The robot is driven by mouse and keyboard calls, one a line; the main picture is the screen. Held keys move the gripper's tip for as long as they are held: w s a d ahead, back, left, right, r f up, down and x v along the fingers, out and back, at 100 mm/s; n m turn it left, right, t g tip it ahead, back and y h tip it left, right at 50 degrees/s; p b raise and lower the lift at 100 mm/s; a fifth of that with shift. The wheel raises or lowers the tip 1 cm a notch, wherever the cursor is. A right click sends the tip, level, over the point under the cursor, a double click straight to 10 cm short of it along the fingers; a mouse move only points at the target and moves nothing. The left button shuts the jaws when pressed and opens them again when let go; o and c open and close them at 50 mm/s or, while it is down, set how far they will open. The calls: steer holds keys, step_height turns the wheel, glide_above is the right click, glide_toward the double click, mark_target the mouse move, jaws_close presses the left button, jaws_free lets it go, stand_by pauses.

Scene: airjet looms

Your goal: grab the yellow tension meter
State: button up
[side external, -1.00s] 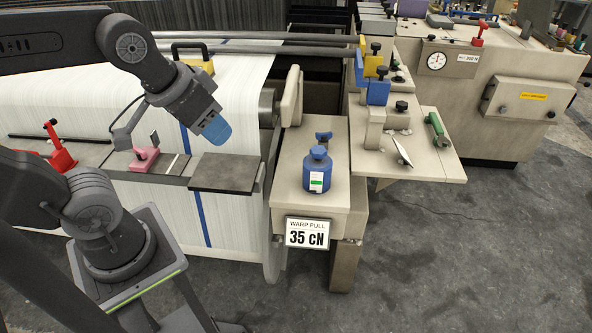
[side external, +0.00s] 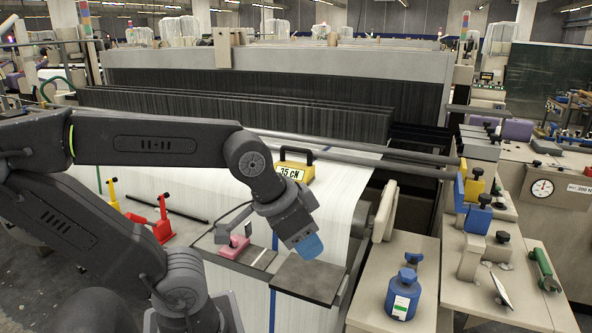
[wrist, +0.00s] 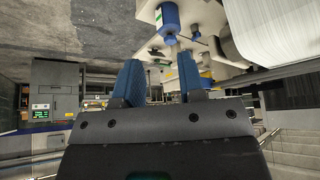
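The yellow tension meter (side external: 297,168) has a black handle and a face reading "35 cN". It rests on the white warp sheet in the side view, beyond my gripper (side external: 308,246). My gripper's blue fingers point down and to the right, just above a dark plate (side external: 307,279), apart from the meter. In the wrist view my gripper (wrist: 158,80) has its two blue fingers apart, with nothing between them. I cannot make out the meter in the wrist view.
A pink block (side external: 234,246) and a red clamp (side external: 155,226) sit left of my gripper. A blue bottle (side external: 403,295) stands on a beige ledge at right. Grey bars (side external: 350,150) run behind the meter. The white warp around it is mostly clear.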

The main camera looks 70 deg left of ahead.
steer(key=shift+o, duration=0.3)
steer(key=shift+o, duration=0.6)
steer(key=n+y, duration=0.5)
steer(key=n, duration=2.2)
glide_toward(299, 150)
steer(key=shift+g, duration=0.4)
steer(key=x, duration=0.4)
steer(key=shift+w+a, duration=0.25)
steer(key=shift+a, duration=0.3)
steer(key=shift+w+d+x, duration=0.1)
steer(key=shift+x, duration=1.45)
steer(key=shift+w+d+x, duration=0.15)
steer(key=shift+x, duration=1.35)
